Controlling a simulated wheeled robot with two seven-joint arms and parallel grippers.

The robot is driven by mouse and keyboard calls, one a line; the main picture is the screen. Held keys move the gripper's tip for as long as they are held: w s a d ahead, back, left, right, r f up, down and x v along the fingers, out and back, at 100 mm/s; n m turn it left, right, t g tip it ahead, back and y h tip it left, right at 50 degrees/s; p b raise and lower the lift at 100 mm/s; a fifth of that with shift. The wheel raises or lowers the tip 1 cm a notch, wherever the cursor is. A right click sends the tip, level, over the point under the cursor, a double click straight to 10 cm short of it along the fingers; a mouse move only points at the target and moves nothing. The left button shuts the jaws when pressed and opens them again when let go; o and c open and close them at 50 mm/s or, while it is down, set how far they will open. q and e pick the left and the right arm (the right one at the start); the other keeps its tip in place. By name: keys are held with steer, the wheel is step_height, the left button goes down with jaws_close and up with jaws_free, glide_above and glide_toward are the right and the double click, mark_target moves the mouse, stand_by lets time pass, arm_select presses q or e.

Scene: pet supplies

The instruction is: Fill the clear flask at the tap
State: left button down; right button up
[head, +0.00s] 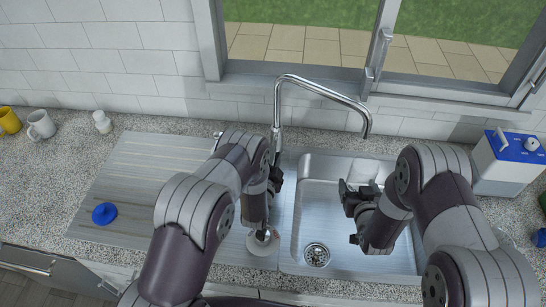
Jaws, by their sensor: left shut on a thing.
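The clear flask (263,248) is at the front of the strip left of the sink basin, partly hidden by my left gripper. My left gripper (263,232) points down and is shut on the flask's upper part. I cannot tell whether the flask touches the surface below. The chrome tap (318,87) stands behind the sink, and its arched spout ends over the back right of the basin (300,205). No water shows at the spout. My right gripper (350,195) is over the basin, below the spout; its fingers are too dark to read.
A blue stopper-like piece (104,213) lies on the ribbed drainboard (140,185). A yellow mug (9,120), a white mug (41,124) and a small white bottle (102,122) stand at the back left. A blue-and-white container (508,165) stands at the right.

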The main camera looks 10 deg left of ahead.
arm_select(q)
steer(key=shift+w+r+g, duration=0.15)
steer(key=shift+r+g, duration=0.4)
steer(key=shift+g, duration=0.1)
steer(key=shift+w+r+g, duration=0.15)
steer(key=shift+r+g, duration=0.4)
steer(key=shift+g, duration=0.1)
steer(key=shift+w+r+g, duration=0.3)
steer(key=shift+r+g, duration=0.25)
steer(key=shift+g, duration=0.3)
steer(key=shift+w+r+g, duration=0.25)
steer(key=shift+r+g, duration=0.25)
steer(key=shift+g, duration=0.35)
steer(key=c, duration=1.1)
jaws_free()
steer(key=shift+o, duration=0.2)
steer(key=v, duration=1.2)
steer(key=shift+w, duration=0.1)
